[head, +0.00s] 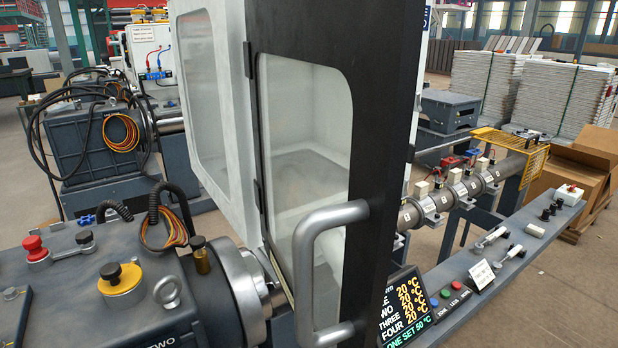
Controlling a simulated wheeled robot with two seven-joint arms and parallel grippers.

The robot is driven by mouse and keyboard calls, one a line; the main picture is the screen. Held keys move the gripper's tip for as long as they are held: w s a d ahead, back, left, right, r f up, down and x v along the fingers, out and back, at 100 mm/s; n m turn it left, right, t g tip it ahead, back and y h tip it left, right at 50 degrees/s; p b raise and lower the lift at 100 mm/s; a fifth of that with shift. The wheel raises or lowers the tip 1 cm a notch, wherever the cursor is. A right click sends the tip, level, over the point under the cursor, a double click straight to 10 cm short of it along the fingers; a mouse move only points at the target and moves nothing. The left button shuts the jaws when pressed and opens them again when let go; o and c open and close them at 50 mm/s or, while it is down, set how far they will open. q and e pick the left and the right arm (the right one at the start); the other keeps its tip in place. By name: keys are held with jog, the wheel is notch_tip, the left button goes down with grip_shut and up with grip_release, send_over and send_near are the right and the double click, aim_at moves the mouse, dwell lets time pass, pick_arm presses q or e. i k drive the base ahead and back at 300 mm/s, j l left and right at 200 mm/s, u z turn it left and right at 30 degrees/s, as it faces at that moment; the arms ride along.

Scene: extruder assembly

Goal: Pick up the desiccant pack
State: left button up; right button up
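I cannot make out a desiccant pack anywhere in the head view. A tall white cabinet (212,120) with a black-framed glass door (385,140) fills the middle. Pale inner walls show dimly through the door's window (305,150), and I can pick out no separate object behind it. A large grey handle (305,270) is on the door's near side. Neither of my grippers is in view.
A grey machine housing (90,270) with knobs stands at the lower left. A control rail (500,262) with buttons and a temperature display (403,308) runs along the right. An extruder barrel (460,190) lies behind it. Open floor (570,290) shows at the lower right.

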aim_at(536, 230)
jog(key=z, duration=1.45)
jog(key=i+l, duration=0.15)
jog(key=l, duration=0.15)
jog(key=i+l+z, duration=0.1)
jog(key=l, duration=0.2)
jog(key=i+l+z, duration=0.1)
jog(key=i+l, duration=0.15)
jog(key=i, duration=0.2)
jog(key=i+l+z, duration=0.1)
jog(key=i, duration=0.35)
jog(key=i+l+z, duration=0.1)
jog(key=i+l, duration=0.15)
jog(key=i, duration=0.25)
jog(key=i+u, duration=0.2)
jog(key=i, duration=0.35)
jog(key=i+l+u, duration=0.2)
jog(key=i, duration=0.3)
